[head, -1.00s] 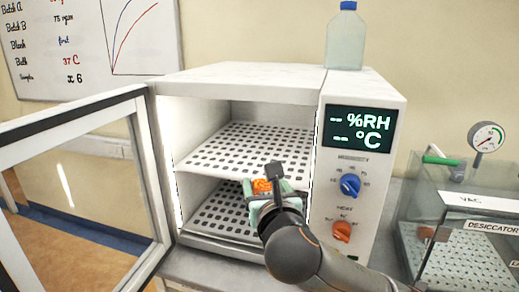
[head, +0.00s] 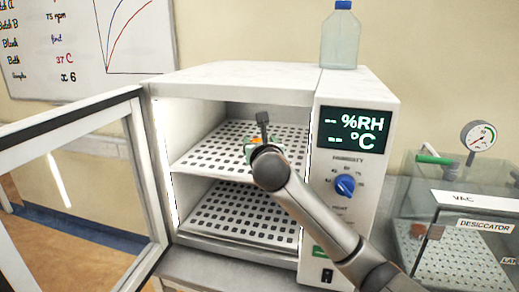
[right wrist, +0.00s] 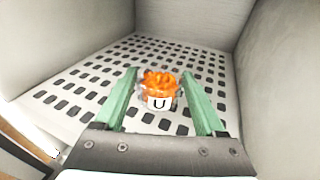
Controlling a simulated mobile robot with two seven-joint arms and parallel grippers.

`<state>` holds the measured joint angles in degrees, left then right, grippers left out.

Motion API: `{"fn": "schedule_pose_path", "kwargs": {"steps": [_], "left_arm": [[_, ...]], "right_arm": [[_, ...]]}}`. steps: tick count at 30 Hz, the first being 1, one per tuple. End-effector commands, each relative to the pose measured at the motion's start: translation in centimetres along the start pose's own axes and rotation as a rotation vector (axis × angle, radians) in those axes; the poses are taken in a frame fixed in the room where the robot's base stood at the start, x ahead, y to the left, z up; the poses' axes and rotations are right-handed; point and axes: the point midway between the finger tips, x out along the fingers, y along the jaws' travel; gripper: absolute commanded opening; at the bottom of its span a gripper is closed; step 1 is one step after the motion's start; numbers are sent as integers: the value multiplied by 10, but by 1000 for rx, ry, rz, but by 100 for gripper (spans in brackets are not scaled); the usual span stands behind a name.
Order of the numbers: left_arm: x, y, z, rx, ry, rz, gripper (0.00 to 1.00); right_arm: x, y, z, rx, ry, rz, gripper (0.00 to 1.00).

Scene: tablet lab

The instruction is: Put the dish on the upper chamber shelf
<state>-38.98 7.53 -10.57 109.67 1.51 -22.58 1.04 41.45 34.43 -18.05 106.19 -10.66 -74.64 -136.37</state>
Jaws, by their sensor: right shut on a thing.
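The dish (right wrist: 160,102) holds orange lumps and has a white label marked "U". It sits between the green fingers of my right gripper (right wrist: 160,108), which is shut on it. In the head view, my right gripper (head: 257,146) is inside the open chamber at the upper shelf (head: 212,148), and only a bit of orange shows past it. The perforated upper shelf lies behind and below the dish in the right wrist view. Whether the dish touches the shelf, I cannot tell. My left gripper is not in view.
The chamber door (head: 82,110) stands open to the left. The lower shelf (head: 225,214) looks empty. The control panel (head: 345,165) borders the opening on the right. A desiccator (head: 455,245) stands further right, and a bottle (head: 341,38) stands on top. The upper shelf around the gripper is clear.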

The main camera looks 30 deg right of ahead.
Motion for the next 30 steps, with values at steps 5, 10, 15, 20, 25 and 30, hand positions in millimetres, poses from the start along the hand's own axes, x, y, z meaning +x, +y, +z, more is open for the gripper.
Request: {"fn": "schedule_pose_path", "kwargs": {"steps": [5,10,15,20,25,30], "left_arm": [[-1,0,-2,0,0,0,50],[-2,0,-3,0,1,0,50],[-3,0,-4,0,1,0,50],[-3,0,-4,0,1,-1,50],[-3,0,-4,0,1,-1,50],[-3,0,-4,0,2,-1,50]], "right_arm": [[12,0,3,0,-1,0,6],[21,0,-17,-1,4,1,6],[23,0,-32,-1,1,0,6],[23,0,-32,0,-2,0,6],[23,0,-33,-1,-1,0,6],[23,0,-35,-1,-1,1,86]]}}
